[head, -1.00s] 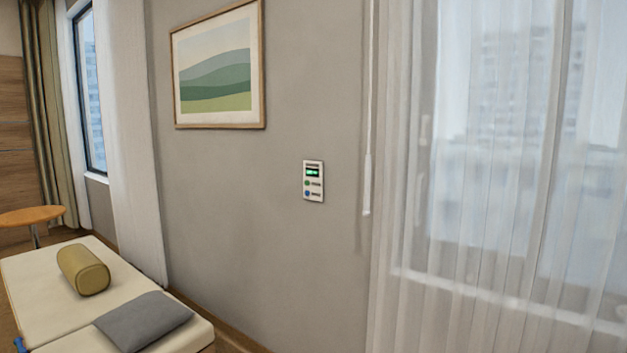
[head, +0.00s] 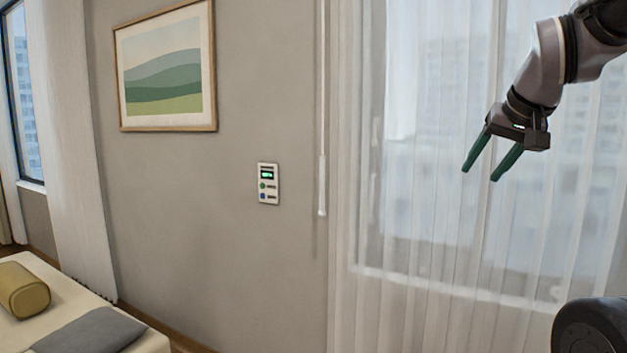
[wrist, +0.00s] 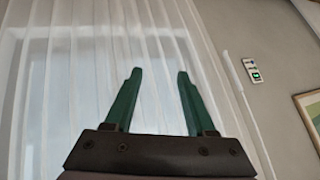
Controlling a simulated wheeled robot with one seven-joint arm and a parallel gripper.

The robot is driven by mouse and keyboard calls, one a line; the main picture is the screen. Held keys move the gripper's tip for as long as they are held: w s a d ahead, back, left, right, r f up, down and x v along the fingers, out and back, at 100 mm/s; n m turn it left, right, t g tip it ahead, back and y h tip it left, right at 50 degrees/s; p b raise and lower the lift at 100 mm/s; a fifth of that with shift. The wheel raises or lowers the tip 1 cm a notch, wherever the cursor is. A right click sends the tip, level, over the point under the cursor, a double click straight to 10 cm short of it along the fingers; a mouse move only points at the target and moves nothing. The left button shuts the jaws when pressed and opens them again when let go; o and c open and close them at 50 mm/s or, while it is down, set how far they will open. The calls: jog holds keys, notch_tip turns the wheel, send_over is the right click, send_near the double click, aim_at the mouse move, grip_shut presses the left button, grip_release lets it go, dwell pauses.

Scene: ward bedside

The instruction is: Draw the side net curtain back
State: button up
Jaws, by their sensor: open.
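The side net curtain (head: 415,220) is sheer white and hangs drawn across the window at the right of the head view. Its left edge is by the grey wall. A thin white wand (head: 322,185) hangs beside that edge; it also shows in the wrist view (wrist: 233,72). My gripper (head: 482,170) is open and empty, with green fingers apart, in front of the curtain in the head view. In the wrist view my gripper (wrist: 158,75) points toward the curtain (wrist: 60,60), with the wand to its right. I cannot tell the exact gap to the cloth.
A wall panel with a green display (head: 268,183) and a framed landscape picture (head: 166,70) are on the grey wall. Another white curtain (head: 65,140) hangs at the far left.

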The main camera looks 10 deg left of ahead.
jog(key=w+a+n+t, duration=0.1)
jog(key=w+a+n, duration=0.15)
jog(key=w, duration=0.55)
jog(key=w+a+n+t, duration=0.1)
jog(key=w+a, duration=0.2)
jog(key=w, duration=0.5)
jog(key=n+t+y, duration=0.3)
jog(key=n+y, duration=0.2)
jog(key=y, duration=0.1)
send_near(362, 173)
jog(key=w+a+f, duration=0.1)
jog(key=a+f, duration=0.1)
jog(key=a, duration=0.3)
jog(key=w+a+f+n+t+y, duration=0.2)
jog(key=w+a+f+y, duration=0.15)
jog(key=a, duration=0.45)
jog(key=x, duration=1)
jog(key=shift+a+f, duration=0.4)
jog(key=shift+f, duration=0.05)
jog(key=shift+w, duration=0.15)
jog(key=shift+c, duration=0.3)
grip_shut()
